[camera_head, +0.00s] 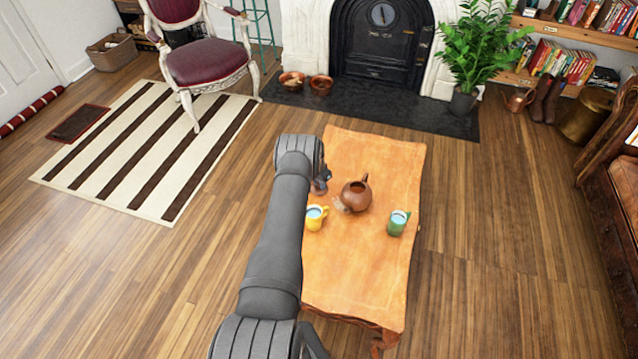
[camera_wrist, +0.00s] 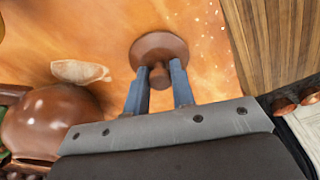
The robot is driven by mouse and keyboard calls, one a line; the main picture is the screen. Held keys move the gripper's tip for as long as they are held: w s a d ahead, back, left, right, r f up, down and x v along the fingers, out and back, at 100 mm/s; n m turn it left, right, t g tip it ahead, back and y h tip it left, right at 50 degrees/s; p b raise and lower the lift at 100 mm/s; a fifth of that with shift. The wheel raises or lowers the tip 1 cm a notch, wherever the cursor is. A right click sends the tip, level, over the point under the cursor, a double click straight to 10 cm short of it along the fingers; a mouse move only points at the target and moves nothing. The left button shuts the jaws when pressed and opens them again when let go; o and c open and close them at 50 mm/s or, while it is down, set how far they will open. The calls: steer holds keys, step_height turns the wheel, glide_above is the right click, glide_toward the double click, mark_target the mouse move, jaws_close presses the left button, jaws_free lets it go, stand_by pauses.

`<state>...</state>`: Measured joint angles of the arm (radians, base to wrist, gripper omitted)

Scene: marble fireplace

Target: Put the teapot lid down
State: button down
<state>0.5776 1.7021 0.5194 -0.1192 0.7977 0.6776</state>
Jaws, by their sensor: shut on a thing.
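The teapot lid (camera_wrist: 160,46) is a brown disc with a knob. In the wrist view my gripper (camera_wrist: 160,78) has its two blue fingers on either side of the knob and is shut on it. The lid is over the orange table top; I cannot tell whether it touches it. The round brown teapot (camera_head: 356,196) stands on the table, right of my gripper (camera_head: 322,184) in the head view. It also shows at the left of the wrist view (camera_wrist: 52,122). My arm hides the lid in the head view.
The orange table (camera_head: 360,265) also holds a yellow cup (camera_head: 314,220), a green cup (camera_head: 396,225) and a small pale object (camera_wrist: 80,72) beside the teapot. The table's front part is clear. The striped rug (camera_head: 150,150) and fireplace (camera_head: 385,40) are beyond.

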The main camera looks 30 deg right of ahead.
steer(key=shift+f, duration=0.1)
steer(key=c, duration=1.2)
jaws_free()
step_height(320, 180, up, 12)
steer(key=a, duration=0.1)
steer(key=shift+s+a, duration=0.35)
steer(key=f, duration=0.4)
steer(key=d+f, duration=0.1)
steer(key=f, duration=0.7)
steer(key=shift+w+d, duration=0.3)
steer(key=shift+d, duration=0.05)
steer(key=shift+r, duration=0.15)
